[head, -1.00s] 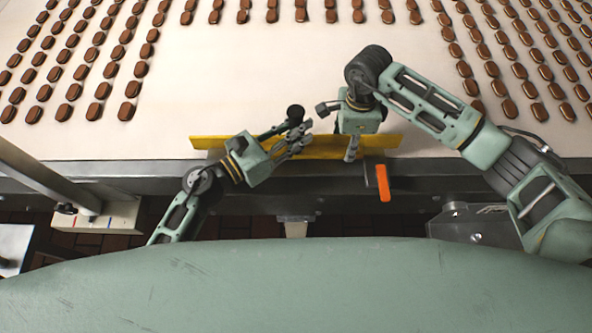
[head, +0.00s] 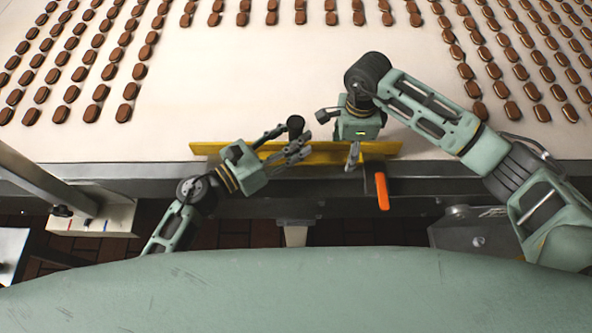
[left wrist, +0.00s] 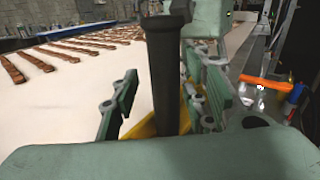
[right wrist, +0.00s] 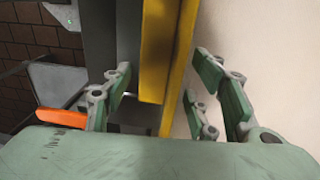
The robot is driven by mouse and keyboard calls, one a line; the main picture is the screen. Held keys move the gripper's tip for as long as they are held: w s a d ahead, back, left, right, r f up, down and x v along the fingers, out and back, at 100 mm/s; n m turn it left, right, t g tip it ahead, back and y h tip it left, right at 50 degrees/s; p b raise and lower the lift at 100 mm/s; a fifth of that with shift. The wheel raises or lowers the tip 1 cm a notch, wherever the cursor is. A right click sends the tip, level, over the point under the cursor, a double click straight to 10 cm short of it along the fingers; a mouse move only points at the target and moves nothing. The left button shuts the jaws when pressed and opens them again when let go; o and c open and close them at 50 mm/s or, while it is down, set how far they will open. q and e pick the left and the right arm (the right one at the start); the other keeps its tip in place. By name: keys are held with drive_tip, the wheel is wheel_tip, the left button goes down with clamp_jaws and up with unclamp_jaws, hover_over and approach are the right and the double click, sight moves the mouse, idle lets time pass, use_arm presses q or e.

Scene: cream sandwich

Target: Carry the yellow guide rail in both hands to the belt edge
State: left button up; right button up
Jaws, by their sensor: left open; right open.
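The yellow guide rail (head: 325,153) lies along the near edge of the pale belt (head: 235,85) in the head view. My left gripper (head: 292,150) is open at the rail, left of its middle. In the left wrist view, yellow shows between and behind its fingers, and a dark post blocks part of the view. My right gripper (head: 353,163) is open over the rail's right half. In the right wrist view the rail (right wrist: 170,45) runs between its spread fingers (right wrist: 175,92), with gaps on both sides. I cannot tell whether either gripper touches the rail.
Brown biscuits (head: 110,72) lie in rows on the belt; its middle is bare. An orange handle (head: 382,190) projects from the near edge, right of my right gripper. A grey post (head: 40,180) stands at the left. A metal box (head: 470,238) is at lower right.

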drive_tip(key=shift+r, duration=0.2)
use_arm(q)
drive_tip(key=v, duration=1)
drive_tip(key=shift+s+a, duration=0.25)
drive_tip(key=shift+a, duration=0.05)
use_arm(e)
wheel_tip(320, 180, up, 12)
drive_tip(key=shift+w+f, duration=0.15)
drive_tip(key=shift+w, duration=0.2)
use_arm(q)
drive_tip(key=shift+s, duration=0.1)
use_arm(e)
drive_tip(key=shift+s+f, duration=0.1)
